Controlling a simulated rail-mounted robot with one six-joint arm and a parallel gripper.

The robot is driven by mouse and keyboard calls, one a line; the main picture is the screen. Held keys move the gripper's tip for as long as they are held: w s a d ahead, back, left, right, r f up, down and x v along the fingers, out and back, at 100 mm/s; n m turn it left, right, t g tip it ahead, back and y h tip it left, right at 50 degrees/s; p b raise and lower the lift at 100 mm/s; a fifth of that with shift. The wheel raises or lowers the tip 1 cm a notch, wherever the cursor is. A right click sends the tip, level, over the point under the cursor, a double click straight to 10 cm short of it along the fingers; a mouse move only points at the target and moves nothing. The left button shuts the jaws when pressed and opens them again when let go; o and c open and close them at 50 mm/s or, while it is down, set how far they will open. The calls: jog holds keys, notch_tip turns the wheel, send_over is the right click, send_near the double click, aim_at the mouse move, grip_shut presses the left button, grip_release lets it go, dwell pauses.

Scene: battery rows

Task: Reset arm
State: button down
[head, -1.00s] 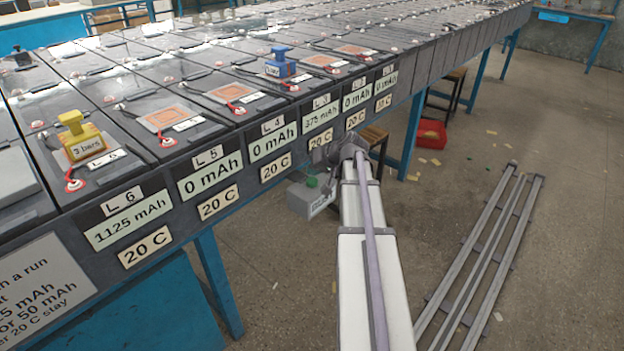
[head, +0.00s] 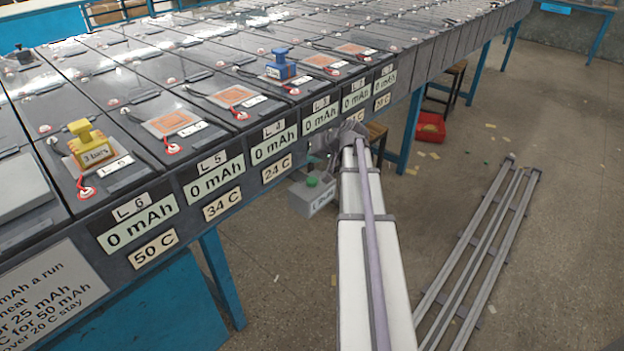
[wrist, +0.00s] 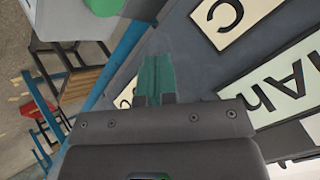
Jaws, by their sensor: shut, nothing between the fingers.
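My gripper (wrist: 157,80) shows in the wrist view, its two teal fingers together and empty. It is in front of the dark label-bearing side of the battery bench (wrist: 185,55). I cannot tell whether it touches it. In the head view my white arm reaches away along the bench's right side, and its far end is by the lower labels. The fingers cannot be made out there. The labels read L6 (head: 137,235) 0 mAh and 50 C, L5 (head: 214,180) 0 mAh and 34 C, and L4 (head: 274,146) 0 mAh and 24 C.
A yellow block (head: 90,148) stands by L6 and a blue block (head: 281,66) farther back. A grey box with a green button (head: 312,184) is left of my arm, close to its end. Metal rails (head: 480,255) lie on the floor at right. A red bin (head: 431,127) is beyond.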

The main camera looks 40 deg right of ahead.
dwell(0.4)
jog(key=s+a+f+n+g+h, duration=0.1)
jog(key=s+a+f+n+g, duration=0.3)
jog(key=a, duration=0.7)
jog(key=s+a+r+m+g+h, duration=0.1)
jog(key=s+a+g, duration=0.1)
jog(key=s+a, duration=0.65)
jog(key=s+a+f+n+g+h, duration=0.1)
jog(key=s+a+f+n+g, duration=0.2)
jog(key=a, duration=1)
notch_tip(320, 180, up, 18)
jog(key=a+p, duration=0.1)
jog(key=p, duration=1.6)
jog(key=shift+s+f, duration=0.1)
jog(key=shift+f, duration=0.05)
